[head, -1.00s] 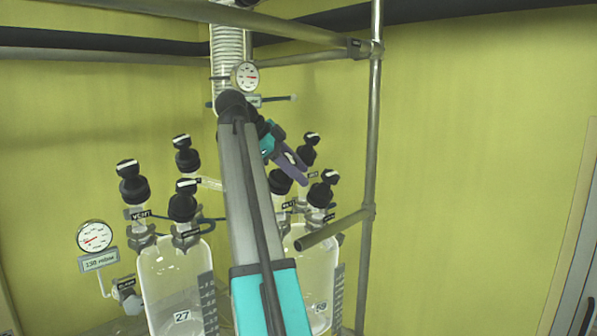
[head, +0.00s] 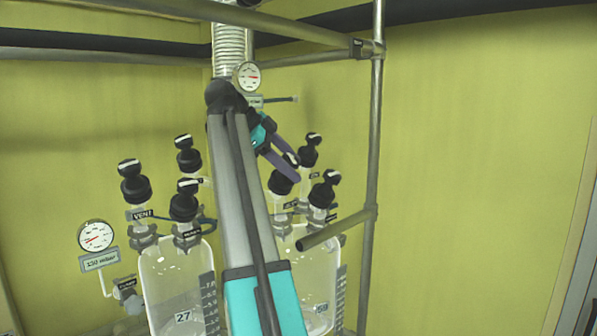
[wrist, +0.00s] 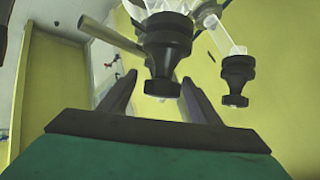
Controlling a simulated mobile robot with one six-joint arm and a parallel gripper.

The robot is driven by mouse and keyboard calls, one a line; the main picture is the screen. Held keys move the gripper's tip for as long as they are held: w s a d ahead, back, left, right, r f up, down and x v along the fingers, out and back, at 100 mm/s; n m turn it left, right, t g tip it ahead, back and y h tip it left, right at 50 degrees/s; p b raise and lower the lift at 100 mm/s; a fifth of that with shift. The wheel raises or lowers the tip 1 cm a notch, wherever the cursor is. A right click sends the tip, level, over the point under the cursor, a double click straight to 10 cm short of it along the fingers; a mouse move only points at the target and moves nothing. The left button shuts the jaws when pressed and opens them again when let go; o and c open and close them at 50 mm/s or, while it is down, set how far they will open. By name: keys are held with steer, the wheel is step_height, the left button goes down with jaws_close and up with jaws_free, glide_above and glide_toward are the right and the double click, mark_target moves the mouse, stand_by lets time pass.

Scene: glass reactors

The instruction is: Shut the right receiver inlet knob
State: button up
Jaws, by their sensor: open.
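The right receiver (head: 315,265) is a clear glass vessel at the right in the head view, partly hidden by my arm. Several black knobs with white marks top it: a left one (head: 282,178), a back one (head: 308,150) and a front right one (head: 323,190). Their small labels are too blurred to read, so I cannot tell which is the inlet. My gripper (head: 287,161) has purple fingers, open, close to the left knob. In the wrist view my gripper (wrist: 160,78) is open, with one black knob (wrist: 168,45) ahead between the fingers; contact is unclear.
A second black knob (wrist: 237,75) is right of the fingers in the wrist view. The left receiver (head: 178,280) has its own black knobs and a gauge (head: 95,236) beside it. A metal frame post (head: 372,150) and a short bar (head: 335,231) stand close on the right.

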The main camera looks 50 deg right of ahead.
steer(key=shift+w+a+r+p, duration=0.15)
steer(key=shift+w+a, duration=0.15)
steer(key=shift+a, duration=0.3)
steer(key=shift+w+a+f+p, duration=0.15)
steer(key=shift+w+a, duration=0.1)
steer(key=shift+a, duration=0.35)
steer(key=w+a+p, duration=0.3)
steer(key=a+p, duration=0.5)
steer(key=p, duration=0.5)
steer(key=shift+w, duration=0.25)
steer(key=shift+f, duration=0.15)
